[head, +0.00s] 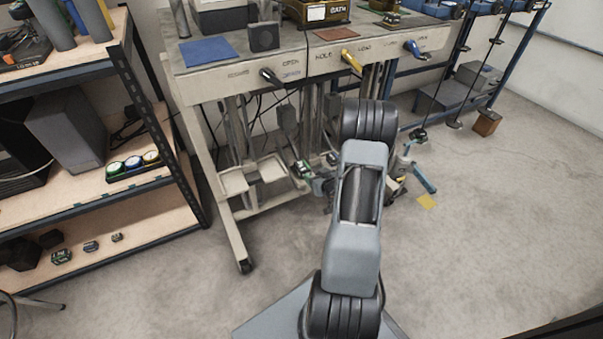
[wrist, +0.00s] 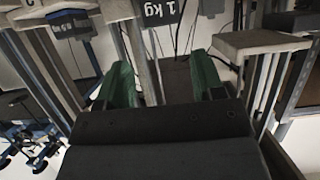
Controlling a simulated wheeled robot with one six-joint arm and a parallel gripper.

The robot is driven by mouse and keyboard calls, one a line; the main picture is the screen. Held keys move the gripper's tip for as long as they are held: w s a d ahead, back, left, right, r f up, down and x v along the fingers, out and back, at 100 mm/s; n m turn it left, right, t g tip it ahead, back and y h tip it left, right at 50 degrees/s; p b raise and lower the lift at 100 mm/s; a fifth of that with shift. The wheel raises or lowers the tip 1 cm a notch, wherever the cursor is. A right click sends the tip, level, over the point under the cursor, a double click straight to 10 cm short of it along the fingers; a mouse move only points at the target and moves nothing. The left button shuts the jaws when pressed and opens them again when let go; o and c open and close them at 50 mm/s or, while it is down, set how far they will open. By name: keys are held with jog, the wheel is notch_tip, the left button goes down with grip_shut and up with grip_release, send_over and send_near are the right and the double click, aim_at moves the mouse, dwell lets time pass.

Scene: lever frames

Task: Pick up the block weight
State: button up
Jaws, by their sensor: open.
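A grey block weight marked 1 kg (wrist: 165,14) shows at the top middle of the wrist view, its label turned and its upper part cut off by the picture edge. It lies beyond my fingertips. A second dark grey block (wrist: 72,24) is at its left. In the head view, dark grey blocks hang under the bench's front edge, one on the left (head: 287,116) and one nearer my arm (head: 331,108). My gripper (wrist: 163,76) has green fingers spread apart with nothing between them.
Pale trays (head: 234,182) sit low under the lever bench (head: 205,85), left of my gripper. Bench legs, rods and cables crowd around it. A shelf rack (head: 175,155) stands at the left. The floor at the right is mostly clear.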

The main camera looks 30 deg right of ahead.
aim_at(303, 166)
jog(key=b+x, duration=0.1)
jog(key=x, duration=0.5)
jog(key=shift+w+a, duration=0.15)
jog(key=b+x, duration=0.1)
jog(key=x, duration=0.1)
jog(key=b+x, duration=0.1)
jog(key=x, duration=0.1)
jog(key=shift+a+f, duration=0.1)
jog(key=shift+f, duration=0.1)
jog(key=shift+w+f+b, duration=0.1)
jog(key=shift+w+b, duration=0.3)
jog(key=shift+w, duration=0.1)
grip_shut()
